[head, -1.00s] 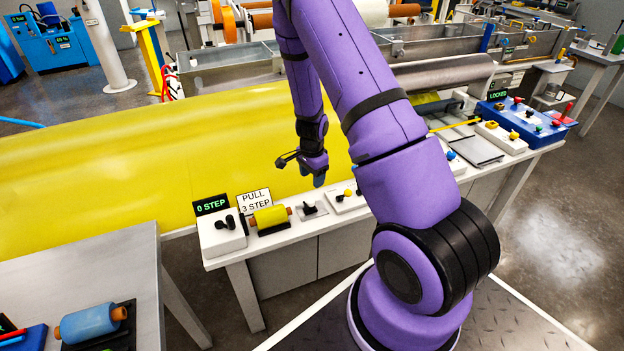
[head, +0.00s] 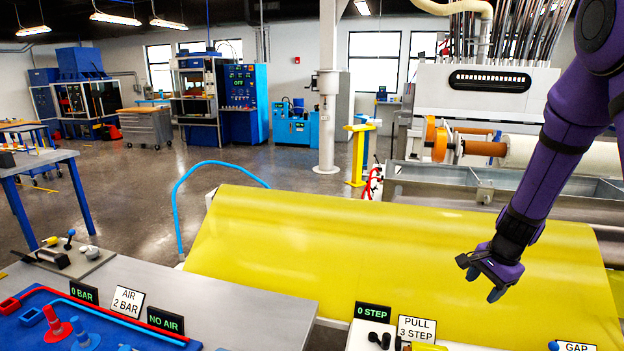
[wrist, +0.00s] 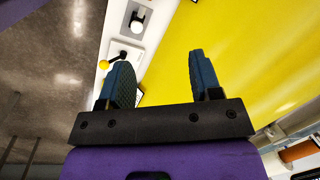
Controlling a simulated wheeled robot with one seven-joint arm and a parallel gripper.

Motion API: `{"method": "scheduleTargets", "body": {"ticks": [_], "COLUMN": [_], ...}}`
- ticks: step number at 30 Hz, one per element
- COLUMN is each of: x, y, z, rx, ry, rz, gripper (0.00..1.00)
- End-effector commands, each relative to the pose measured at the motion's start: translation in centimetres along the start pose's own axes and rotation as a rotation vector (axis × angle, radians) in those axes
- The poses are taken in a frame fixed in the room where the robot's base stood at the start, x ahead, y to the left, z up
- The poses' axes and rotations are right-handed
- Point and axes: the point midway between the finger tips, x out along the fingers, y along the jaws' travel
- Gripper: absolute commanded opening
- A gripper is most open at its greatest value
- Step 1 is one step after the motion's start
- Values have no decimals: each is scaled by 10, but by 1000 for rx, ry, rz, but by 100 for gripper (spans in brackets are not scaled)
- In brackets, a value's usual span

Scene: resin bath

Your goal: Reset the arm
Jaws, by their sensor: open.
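My gripper (head: 478,278) hangs from my purple arm at the right of the head view, in front of the yellow sheet (head: 330,250). Its two fingers are apart with nothing between them. In the wrist view the fingers (wrist: 160,80) also stand apart and empty. Past them show the yellow sheet (wrist: 250,60) and a white ledge with a yellow-knobbed lever (wrist: 115,60) and a white knob (wrist: 137,20).
A grey table (head: 230,310) at the lower left holds a blue tray (head: 40,330) and signs reading 0 BAR, AIR 2 BAR and NO AIR. Signs 0 STEP (head: 372,316) and PULL 3 STEP (head: 416,329) stand at the bottom. Rollers and a metal trough (head: 440,190) lie behind the sheet.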

Motion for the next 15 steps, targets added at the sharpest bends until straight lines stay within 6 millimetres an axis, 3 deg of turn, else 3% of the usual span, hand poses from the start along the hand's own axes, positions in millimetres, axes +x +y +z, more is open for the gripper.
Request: {"method": "scheduleTargets", "body": {"ticks": [1,8,15], "x": [-19,-90,-156], "y": [-3,-5,11], "z": [9,50,92], "rx": [-44,-260,-487], "ry": [-3,-7,17], "rz": [-21,-86,-133], "gripper": [58,58,58]}}
